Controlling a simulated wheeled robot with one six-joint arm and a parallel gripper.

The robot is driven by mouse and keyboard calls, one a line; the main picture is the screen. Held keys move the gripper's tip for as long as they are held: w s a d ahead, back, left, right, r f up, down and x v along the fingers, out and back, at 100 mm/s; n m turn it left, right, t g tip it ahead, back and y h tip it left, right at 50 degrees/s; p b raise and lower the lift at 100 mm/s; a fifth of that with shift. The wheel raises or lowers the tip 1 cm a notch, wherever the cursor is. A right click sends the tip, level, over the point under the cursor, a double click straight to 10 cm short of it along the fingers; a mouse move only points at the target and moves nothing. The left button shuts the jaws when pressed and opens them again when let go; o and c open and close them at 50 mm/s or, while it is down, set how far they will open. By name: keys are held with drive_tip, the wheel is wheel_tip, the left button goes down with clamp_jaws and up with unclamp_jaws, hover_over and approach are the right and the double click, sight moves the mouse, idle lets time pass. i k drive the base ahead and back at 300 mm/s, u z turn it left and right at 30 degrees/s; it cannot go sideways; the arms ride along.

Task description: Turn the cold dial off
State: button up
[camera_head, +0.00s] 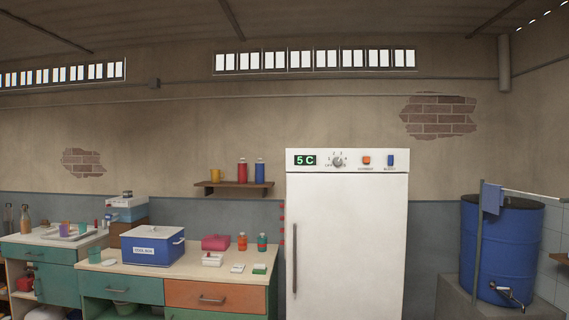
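The cold dial (338,162) is a small round grey knob on the top panel of a tall white fridge (347,235). Small marks ring the dial, but its pointer is too small to read. Left of it, a dark display (305,160) shows "5 C" in green. An orange-red switch (366,160) and a blue switch (390,160) sit to the right of the dial. The fridge door is shut, with a long brown handle (295,258) on its left side. My gripper is not in view.
A wooden counter (205,283) with drawers stands left of the fridge, holding a blue cool box (152,246) and small containers. A shelf (234,189) with bottles hangs above it. A blue barrel (502,250) with a tap stands right. Nothing blocks the fridge front.

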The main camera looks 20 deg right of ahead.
sight(337, 161)
drive_tip(key=u, duration=0.35)
drive_tip(key=i, duration=1.2)
drive_tip(key=z, duration=0.35)
drive_tip(key=i, duration=0.9)
drive_tip(key=z, duration=0.8)
